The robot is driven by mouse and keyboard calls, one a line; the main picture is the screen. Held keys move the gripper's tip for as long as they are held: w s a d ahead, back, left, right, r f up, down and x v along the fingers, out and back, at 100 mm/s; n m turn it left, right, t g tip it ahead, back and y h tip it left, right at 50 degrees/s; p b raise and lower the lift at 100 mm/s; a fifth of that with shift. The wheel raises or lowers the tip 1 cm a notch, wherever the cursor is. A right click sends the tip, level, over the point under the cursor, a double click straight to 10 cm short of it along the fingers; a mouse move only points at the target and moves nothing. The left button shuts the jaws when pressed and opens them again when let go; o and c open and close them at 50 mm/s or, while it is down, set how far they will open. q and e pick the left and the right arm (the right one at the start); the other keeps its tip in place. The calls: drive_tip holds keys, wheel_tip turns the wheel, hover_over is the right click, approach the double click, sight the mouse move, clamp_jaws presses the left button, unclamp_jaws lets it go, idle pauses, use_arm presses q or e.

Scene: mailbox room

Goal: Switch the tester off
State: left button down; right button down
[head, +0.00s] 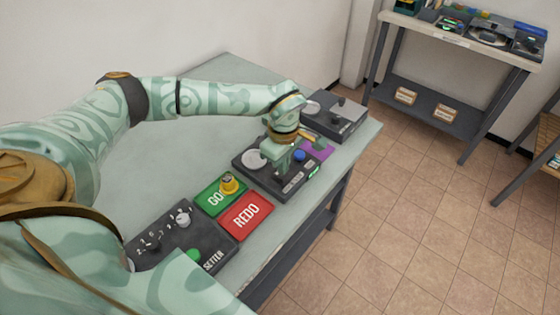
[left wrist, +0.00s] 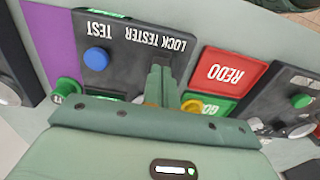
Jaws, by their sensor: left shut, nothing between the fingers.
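The lock tester (head: 293,186) is a dark box on the bench, with a round pale disc (head: 254,159) and a blue button (head: 299,155) on top. A green light (head: 314,168) shows on its front edge. My right gripper is out of view.
A green GO pad (head: 210,199) bears a brass piece (head: 231,184). Beside it lie a red REDO pad (head: 246,214) and a setter box (head: 160,259). A purple pad (head: 321,151) and another dark box (head: 338,125) are beyond the tester. A shelf bench (head: 460,41) stands back right.

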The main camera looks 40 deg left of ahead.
use_arm(q)
drive_tip(key=shift+f+b, duration=0.4)
drive_tip(key=shift+f, duration=0.55)
drive_tip(key=shift+r, duration=0.1)
idle(0.4)
wheel_tip(320, 180, up, 7)
drive_tip(key=p, duration=0.6)
idle(0.4)
